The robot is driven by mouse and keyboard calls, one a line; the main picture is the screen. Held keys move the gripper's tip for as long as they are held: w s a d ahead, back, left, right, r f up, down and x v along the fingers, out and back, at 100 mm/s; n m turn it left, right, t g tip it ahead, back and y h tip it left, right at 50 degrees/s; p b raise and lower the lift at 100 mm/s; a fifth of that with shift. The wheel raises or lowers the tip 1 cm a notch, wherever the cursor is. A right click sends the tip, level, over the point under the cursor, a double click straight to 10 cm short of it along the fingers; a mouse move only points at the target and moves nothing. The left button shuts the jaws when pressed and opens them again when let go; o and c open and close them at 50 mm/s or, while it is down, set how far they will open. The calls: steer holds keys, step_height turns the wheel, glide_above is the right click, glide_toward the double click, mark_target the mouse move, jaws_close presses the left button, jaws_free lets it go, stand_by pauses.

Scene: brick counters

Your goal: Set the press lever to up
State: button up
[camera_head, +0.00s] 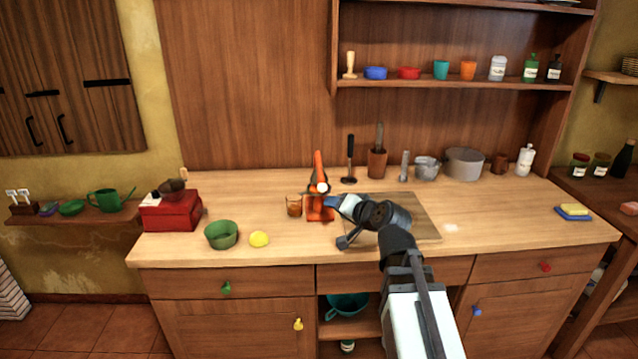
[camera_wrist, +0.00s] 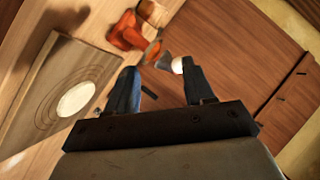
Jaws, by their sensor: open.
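The press (camera_head: 318,208) is an orange-red stand with an upright post on the counter, left of the cutting board. Its lever ends in a white ball knob (camera_head: 322,187), which points toward the camera in front of the post. I cannot tell the lever's exact angle. In the wrist view the press (camera_wrist: 128,32) is at the top. The knob (camera_wrist: 177,65) shows between my fingertips, close to the right finger; contact is unclear. My gripper (camera_wrist: 160,70) is open and empty. In the head view my gripper (camera_head: 335,201) reaches the press from the right and partly hides it.
A brown glass (camera_head: 294,206) stands just left of the press. The cutting board (camera_head: 420,222) lies beneath my arm. A dark-handled tool (camera_head: 350,160) stands behind. The counter's right part is mostly clear.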

mark_target(319, 182)
steer(key=w+a+m, duration=0.1)
steer(key=w, duration=0.3)
steer(key=w+a+m+t, duration=0.1)
steer(key=w+a, duration=0.1)
steer(key=w, duration=0.3)
steer(key=w+a+t, duration=0.1)
steer(key=w, duration=0.4)
steer(key=shift+a+r+m, duration=0.2)
steer(key=shift+a+m, duration=0.05)
steer(key=shift+m, duration=0.15)
steer(key=shift+c, duration=0.3)
jaws_close()
